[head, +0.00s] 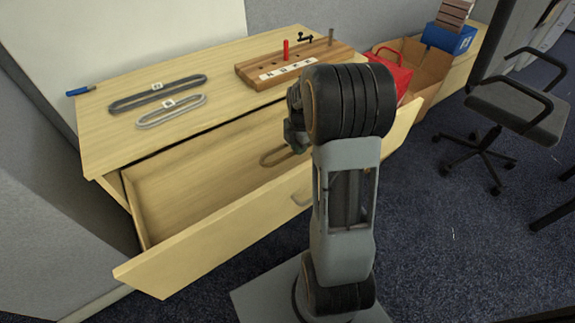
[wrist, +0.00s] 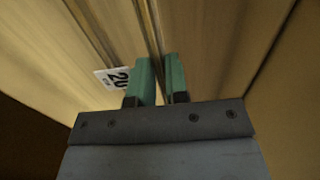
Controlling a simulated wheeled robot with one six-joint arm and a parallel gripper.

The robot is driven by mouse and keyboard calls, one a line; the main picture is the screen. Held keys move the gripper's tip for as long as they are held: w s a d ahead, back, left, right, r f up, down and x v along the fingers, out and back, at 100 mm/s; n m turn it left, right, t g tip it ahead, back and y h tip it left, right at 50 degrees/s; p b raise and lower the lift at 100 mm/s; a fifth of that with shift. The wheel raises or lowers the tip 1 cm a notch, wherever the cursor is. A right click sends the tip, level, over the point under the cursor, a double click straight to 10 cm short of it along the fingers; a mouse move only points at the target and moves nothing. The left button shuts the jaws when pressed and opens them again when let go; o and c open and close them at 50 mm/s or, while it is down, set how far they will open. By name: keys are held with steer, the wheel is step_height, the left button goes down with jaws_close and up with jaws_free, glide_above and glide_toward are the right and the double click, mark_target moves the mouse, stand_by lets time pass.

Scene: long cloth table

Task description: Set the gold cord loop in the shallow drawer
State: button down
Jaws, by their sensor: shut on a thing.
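The gold cord loop (head: 270,158) shows as a thin tan curve inside the open shallow drawer (head: 190,253), and my arm hides part of it. My gripper (wrist: 160,80) has its two green fingers shut on a cord strand of the loop, seen in the wrist view. A white tag marked 20 (wrist: 112,78) shows just left of the fingers. In the head view, the gripper is over the drawer, with its fingertips mostly hidden. I cannot tell whether the loop touches the drawer floor.
On the tabletop (head: 225,62) lie a dark grey loop (head: 150,98), a light grey loop (head: 160,117) and a blue marker (head: 80,91). A wooden peg block (head: 262,78) stands behind my arm. A red bag (head: 390,72) and cardboard box (head: 430,70) are right. The drawer's left part is clear.

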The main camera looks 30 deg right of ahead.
mark_target(288, 167)
steer(key=shift+w+a+f+b, duration=0.3)
steer(key=shift+a+f, duration=0.4)
steer(key=shift+f, duration=0.25)
steer(key=shift+w+a+f+b, duration=0.3)
steer(key=shift+a+f, duration=0.35)
steer(key=shift+f, duration=0.25)
steer(key=shift+w+a+f+b, duration=0.15)
steer(key=shift+f+b, duration=0.3)
steer(key=shift+f, duration=1.2)
steer(key=shift+f, duration=0.15)
steer(key=c, duration=1.1)
jaws_free()
step_height(288, 167, up, 12)
steer(key=p, duration=0.3)
steer(key=shift+p, duration=0.4)
steer(key=shift+r, duration=0.2)
